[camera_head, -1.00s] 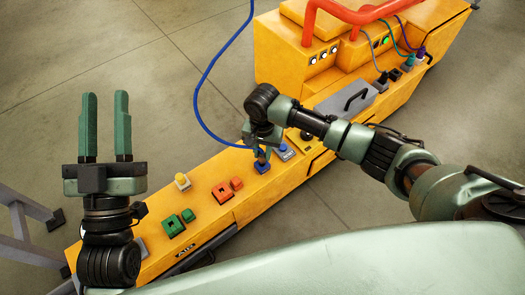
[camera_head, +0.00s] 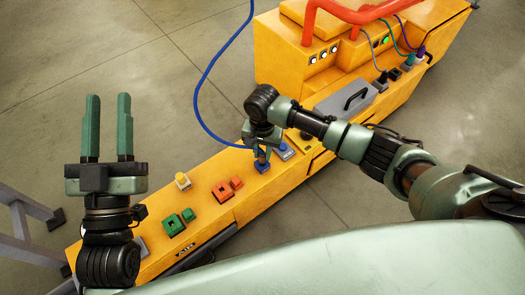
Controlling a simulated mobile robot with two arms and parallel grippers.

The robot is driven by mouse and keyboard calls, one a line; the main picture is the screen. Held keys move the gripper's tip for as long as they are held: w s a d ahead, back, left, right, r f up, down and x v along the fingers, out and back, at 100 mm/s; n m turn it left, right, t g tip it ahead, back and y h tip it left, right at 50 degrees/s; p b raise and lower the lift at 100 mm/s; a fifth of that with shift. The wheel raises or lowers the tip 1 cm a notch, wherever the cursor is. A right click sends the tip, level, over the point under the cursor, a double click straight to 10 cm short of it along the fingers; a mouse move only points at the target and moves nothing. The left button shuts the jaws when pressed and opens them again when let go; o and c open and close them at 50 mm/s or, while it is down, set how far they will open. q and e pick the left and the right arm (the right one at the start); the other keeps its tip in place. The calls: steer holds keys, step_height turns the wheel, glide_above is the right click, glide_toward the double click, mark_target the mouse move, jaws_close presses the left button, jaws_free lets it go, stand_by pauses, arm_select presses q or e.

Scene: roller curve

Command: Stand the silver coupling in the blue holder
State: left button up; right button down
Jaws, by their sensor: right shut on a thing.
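My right gripper (camera_head: 262,148) points down over the blue holder (camera_head: 262,167) on the yellow bench. It is shut on a small greyish piece, seemingly the silver coupling (camera_head: 262,156), which is mostly hidden by the fingers. The piece is right at the top of the blue holder. I cannot tell whether it stands inside the holder or only touches it. My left gripper (camera_head: 108,128) is open and empty, pointing up at the left, away from the bench.
The yellow bench (camera_head: 205,232) carries an orange block (camera_head: 222,192), a green block (camera_head: 173,225), a yellow knob piece (camera_head: 183,181) and another blue piece (camera_head: 285,150). A grey handled box (camera_head: 345,104) stands farther back.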

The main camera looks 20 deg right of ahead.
arm_select(q)
steer(key=shift+r, duration=0.1)
arm_select(e)
steer(key=shift+f, duration=0.1)
arm_select(q)
steer(key=shift+s+r, duration=0.2)
arm_select(e)
steer(key=shift+f, duration=0.25)
arm_select(q)
steer(key=shift+s+r+t, duration=0.1)
steer(key=shift+r+t, duration=0.15)
steer(key=shift+t, duration=0.15)
arm_select(e)
steer(key=shift+f, duration=0.2)
steer(key=c, duration=1.1)
jaws_free()
steer(key=shift+c, duration=0.2)
